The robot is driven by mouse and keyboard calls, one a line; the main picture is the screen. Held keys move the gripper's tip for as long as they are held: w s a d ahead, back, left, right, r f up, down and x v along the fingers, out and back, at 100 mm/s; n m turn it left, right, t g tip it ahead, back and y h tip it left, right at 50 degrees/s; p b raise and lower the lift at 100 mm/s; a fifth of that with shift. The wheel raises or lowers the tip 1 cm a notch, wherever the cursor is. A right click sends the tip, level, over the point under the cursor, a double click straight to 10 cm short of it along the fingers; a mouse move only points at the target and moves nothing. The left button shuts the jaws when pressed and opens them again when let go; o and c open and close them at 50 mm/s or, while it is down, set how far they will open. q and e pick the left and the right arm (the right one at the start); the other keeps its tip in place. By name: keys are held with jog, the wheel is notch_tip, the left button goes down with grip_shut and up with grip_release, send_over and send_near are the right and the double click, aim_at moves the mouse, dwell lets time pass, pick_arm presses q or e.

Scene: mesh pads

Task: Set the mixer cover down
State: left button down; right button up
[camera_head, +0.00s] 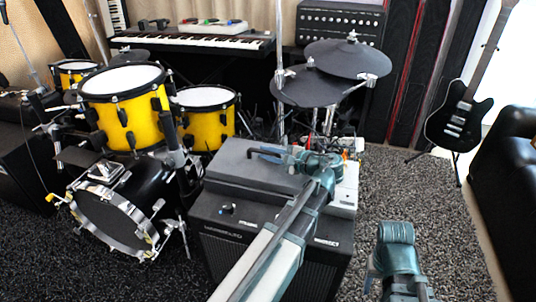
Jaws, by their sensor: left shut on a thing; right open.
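The mixer cover (232,166) is a flat dark grey slab with a dark bar-shaped handle on top. It is at the top of the black amplifier, left of the mixer. My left gripper (274,154) is shut on the handle, and my wrist hides the cover's right part. I cannot tell whether the cover rests on the amplifier or hangs just above it. The mixer (346,186) is a pale box with small coloured parts, partly hidden behind my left arm. My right gripper (371,278) is low at the right, open and empty, apart from the cover.
The black amplifier (222,238) stands on a grey carpet (432,208). A yellow drum kit (128,124) is close on the left, with cymbal pads (345,58) behind. A keyboard (196,42) is at the back. A guitar (462,112) and black sofa (505,190) are at right.

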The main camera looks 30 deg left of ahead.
pick_arm(q)
jog(key=shift+f, duration=0.25)
jog(key=c, duration=0.8)
grip_release()
jog(key=shift+r, duration=0.1)
jog(key=shift+r, duration=0.1)
jog(key=shift+r+p, duration=0.3)
jog(key=shift+p, duration=0.1)
notch_tip(320, 180, up, 2)
jog(key=p, duration=0.2)
send_over(298, 177)
jog(key=shift+d, duration=0.1)
